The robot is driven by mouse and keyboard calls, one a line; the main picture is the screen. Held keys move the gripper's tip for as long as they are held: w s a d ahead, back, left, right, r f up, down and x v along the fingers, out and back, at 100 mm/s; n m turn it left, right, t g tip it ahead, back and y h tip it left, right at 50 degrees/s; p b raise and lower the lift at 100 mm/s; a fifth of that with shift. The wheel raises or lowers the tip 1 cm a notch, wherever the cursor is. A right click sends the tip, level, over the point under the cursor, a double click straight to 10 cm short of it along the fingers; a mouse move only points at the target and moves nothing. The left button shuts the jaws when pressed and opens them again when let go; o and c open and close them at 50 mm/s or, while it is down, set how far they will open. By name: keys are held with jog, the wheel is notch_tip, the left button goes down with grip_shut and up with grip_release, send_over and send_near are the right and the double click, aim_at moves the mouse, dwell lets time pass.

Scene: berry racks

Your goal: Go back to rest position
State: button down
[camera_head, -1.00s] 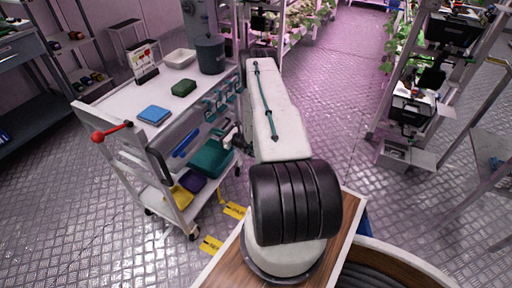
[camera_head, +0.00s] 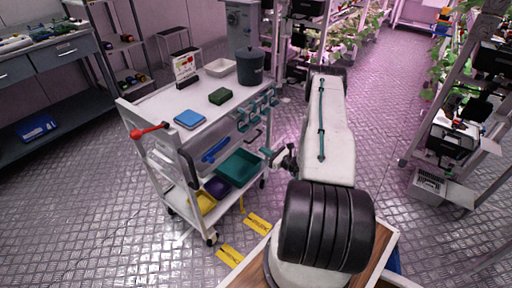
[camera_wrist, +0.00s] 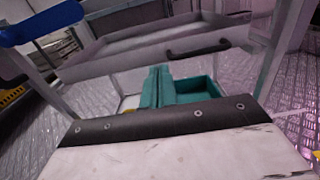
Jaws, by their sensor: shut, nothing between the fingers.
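My gripper (camera_head: 271,153) is at the end of my white and black arm, small and partly hidden in the head view. It is just off the right side of a white cart (camera_head: 137,109), at about the height between its shelves. In the wrist view my gripper's teal fingers (camera_wrist: 157,86) are together, with nothing seen between them. A teal bin (camera_wrist: 195,90) lies beyond them, and it also shows on the cart's lower shelf in the head view (camera_head: 239,168).
The cart top holds a blue box (camera_head: 189,119), a green box (camera_head: 220,96), a white tray (camera_head: 220,67) and a dark bucket (camera_head: 250,68). A yellow bin (camera_head: 203,203) is below. Plant racks (camera_head: 440,130) stand right. Open floor (camera_head: 385,95) lies between.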

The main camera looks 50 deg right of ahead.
jog(key=shift+s+d, duration=0.15)
jog(key=shift+s, duration=1.45)
jog(key=s+a+n+g+y, duration=0.2)
jog(key=a+n+y, duration=0.15)
jog(key=a, duration=0.25)
jog(key=s+a+r+n+g+y, duration=0.2)
jog(key=a+r+n+g+y, duration=0.2)
jog(key=a+r+n+g, duration=0.7)
jog(key=s+a+r+n+g+y, duration=0.25)
jog(key=a+r+n+g, duration=0.4)
jog(key=r, duration=0.85)
jog(key=s+a+r+n+t+h, duration=0.1)
jog(key=s+a+r+n+h, duration=0.5)
jog(key=r, duration=0.5)
jog(key=s+a+r+n+t+h, duration=0.2)
jog(key=s+a+r+n+h, duration=0.3)
jog(key=s+a+r, duration=0.5)
notch_tip(320, 180, up, 2)
jog(key=n, duration=0.2)
jog(key=shift+s+n+h, duration=0.4)
